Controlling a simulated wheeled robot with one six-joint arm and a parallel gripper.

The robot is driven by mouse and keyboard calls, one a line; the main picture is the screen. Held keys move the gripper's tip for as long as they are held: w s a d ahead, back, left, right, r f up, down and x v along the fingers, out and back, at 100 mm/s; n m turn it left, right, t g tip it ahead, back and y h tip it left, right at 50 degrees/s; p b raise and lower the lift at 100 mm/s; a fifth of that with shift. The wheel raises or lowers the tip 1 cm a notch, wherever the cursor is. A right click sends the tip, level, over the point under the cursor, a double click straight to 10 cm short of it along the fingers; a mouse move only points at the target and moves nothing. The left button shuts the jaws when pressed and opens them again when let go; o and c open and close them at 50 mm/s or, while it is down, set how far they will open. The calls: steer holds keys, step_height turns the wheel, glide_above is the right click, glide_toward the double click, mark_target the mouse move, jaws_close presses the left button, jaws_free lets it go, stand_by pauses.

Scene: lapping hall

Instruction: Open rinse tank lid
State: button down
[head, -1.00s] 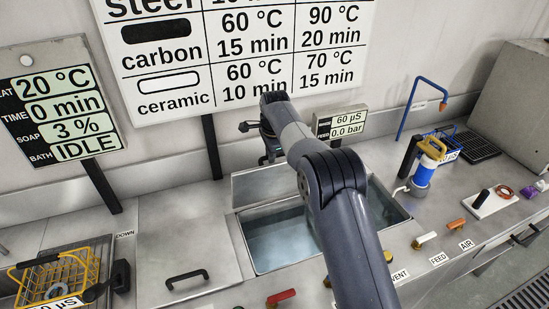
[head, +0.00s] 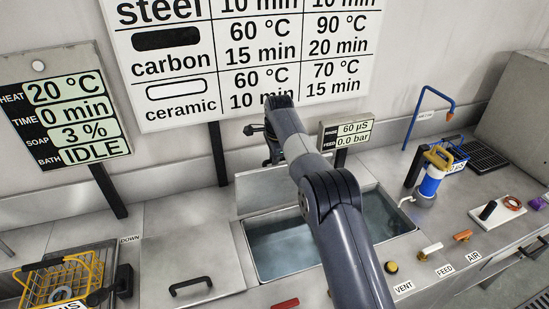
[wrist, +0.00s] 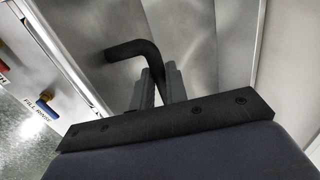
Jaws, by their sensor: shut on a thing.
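The rinse tank (head: 249,259) is at the centre of the head view, with water showing inside. Its grey metal lid (head: 262,190) stands raised along the tank's back edge, partly hidden behind my arm. My gripper (head: 268,146) is at the lid's upper part, mostly hidden behind my wrist. In the wrist view my gripper's two grey fingers (wrist: 160,82) are shut on the black bent handle (wrist: 133,48) of the lid. The lid's metal surface (wrist: 210,45) fills the upper part of that view.
A closed lid with a black handle (head: 190,286) lies left of the tank. A yellow basket (head: 62,282) is further left. Signs on posts rise behind. The wrist view shows a blue valve (wrist: 46,97).

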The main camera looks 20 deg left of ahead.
steer(key=c, duration=1.8)
jaws_free()
steer(key=shift+f, duration=0.5)
steer(key=shift+o, duration=0.8)
steer(key=shift+w+f, duration=0.1)
steer(key=shift+w, duration=0.05)
steer(key=shift+o, duration=1.2)
steer(key=shift+r, duration=0.25)
steer(key=v, duration=1)
steer(key=shift+r, duration=0.4)
steer(key=shift+c, duration=0.3)
